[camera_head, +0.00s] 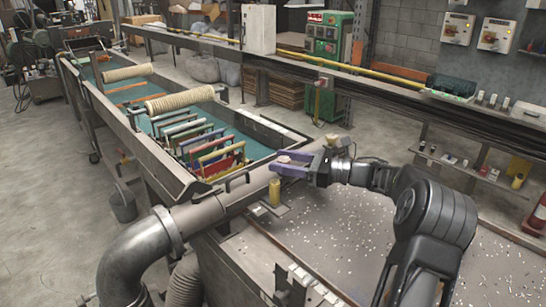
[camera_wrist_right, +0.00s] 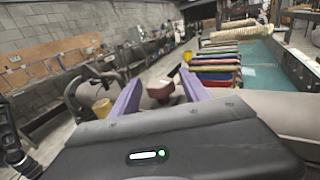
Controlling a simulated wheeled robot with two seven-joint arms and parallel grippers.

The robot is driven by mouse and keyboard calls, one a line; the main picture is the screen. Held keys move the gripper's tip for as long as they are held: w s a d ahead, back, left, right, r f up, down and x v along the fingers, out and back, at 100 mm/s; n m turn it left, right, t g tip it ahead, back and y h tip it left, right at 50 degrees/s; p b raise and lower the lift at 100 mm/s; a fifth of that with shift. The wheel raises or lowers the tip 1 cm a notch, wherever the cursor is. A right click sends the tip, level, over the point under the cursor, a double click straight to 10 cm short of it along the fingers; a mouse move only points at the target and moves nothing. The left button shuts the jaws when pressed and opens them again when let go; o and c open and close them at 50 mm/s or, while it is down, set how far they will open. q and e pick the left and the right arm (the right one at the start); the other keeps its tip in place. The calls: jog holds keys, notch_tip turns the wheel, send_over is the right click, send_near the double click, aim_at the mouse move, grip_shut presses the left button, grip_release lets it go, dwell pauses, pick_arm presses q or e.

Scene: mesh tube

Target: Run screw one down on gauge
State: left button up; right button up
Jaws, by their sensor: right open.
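My right gripper (camera_head: 290,163) reaches in from the right, its purple fingers apart above the near right end of the long trough. A small pale, round-topped piece (camera_head: 284,158) shows at the fingers in the head view. In the right wrist view a reddish-brown block-like piece (camera_wrist_right: 160,91) shows between the open purple fingers (camera_wrist_right: 160,88); I cannot tell whether it touches them. A brass-coloured upright cylinder (camera_head: 274,193) stands just below the fingers, beside the big pipe. I cannot clearly identify the screw or the gauge. My left gripper is not in view.
The trough (camera_head: 140,145) holds several coloured frames and pale rolls. A thick metal pipe (camera_head: 205,208) runs along its near end. The grey bench top (camera_head: 345,245) is strewn with small bits. A rail shelf (camera_head: 380,90) runs behind.

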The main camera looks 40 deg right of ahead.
jog(key=shift+x, duration=1.5)
jog(key=shift+c, duration=0.3)
grip_shut()
